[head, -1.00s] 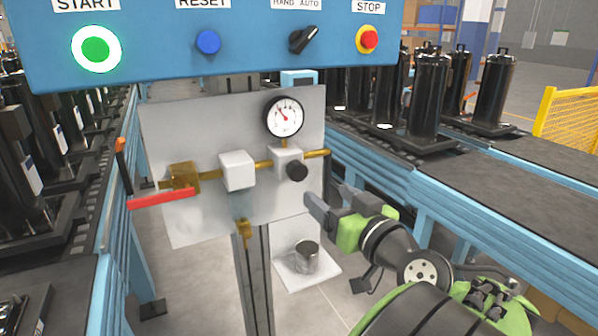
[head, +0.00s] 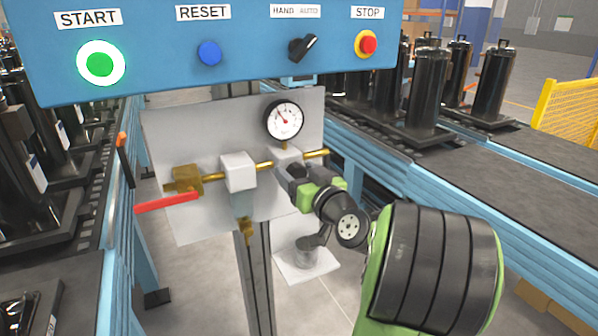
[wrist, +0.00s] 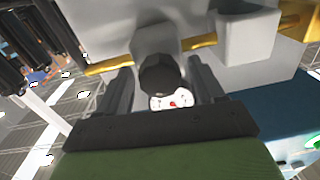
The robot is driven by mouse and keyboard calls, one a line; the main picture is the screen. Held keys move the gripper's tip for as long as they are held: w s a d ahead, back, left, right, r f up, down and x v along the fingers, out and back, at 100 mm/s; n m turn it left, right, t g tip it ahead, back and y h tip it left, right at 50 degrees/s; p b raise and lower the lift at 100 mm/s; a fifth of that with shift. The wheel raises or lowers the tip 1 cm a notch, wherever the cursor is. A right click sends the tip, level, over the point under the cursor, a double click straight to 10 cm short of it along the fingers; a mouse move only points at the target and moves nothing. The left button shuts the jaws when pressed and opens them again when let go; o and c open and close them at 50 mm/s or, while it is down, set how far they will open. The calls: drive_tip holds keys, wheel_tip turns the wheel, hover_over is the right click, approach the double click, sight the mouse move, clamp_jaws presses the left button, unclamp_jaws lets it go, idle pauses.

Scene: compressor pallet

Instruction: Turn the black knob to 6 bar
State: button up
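The black knob (wrist: 160,74) sits on the white regulator block (head: 287,155) on the grey panel. In the wrist view it lies between the two fingers of my gripper (wrist: 162,92), with a gap showing on each side. My gripper is open around the knob; in the head view my gripper (head: 291,176) is at the block and hides most of the knob. The round white pressure gauge (head: 284,120) is above the block. Its red needle points to the upper left; its numbers are too small to read.
A brass pipe (head: 208,172) with a white block (head: 238,172) and a red lever (head: 166,202) runs left of the knob. A blue button box (head: 150,70) hangs above the panel. Conveyors (head: 430,170) with black compressors flank both sides.

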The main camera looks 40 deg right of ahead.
drive_tip(key=c, duration=0.9)
drive_tip(key=shift+m, duration=0.3)
drive_tip(key=m, duration=0.4)
drive_tip(key=shift+m, duration=0.3)
drive_tip(key=m, duration=0.5)
drive_tip(key=shift+d+m, duration=0.1)
drive_tip(key=shift+m, duration=0.2)
drive_tip(key=m+p, duration=0.1)
drive_tip(key=m, duration=0.3)
drive_tip(key=shift+f+m+h+p, duration=0.1)
drive_tip(key=shift+m+h+p, duration=0.2)
drive_tip(key=shift+f+m+p, duration=0.1)
drive_tip(key=shift+m+p, duration=0.5)
drive_tip(key=shift+m, duration=1.3)
drive_tip(key=shift+f, duration=0.1)
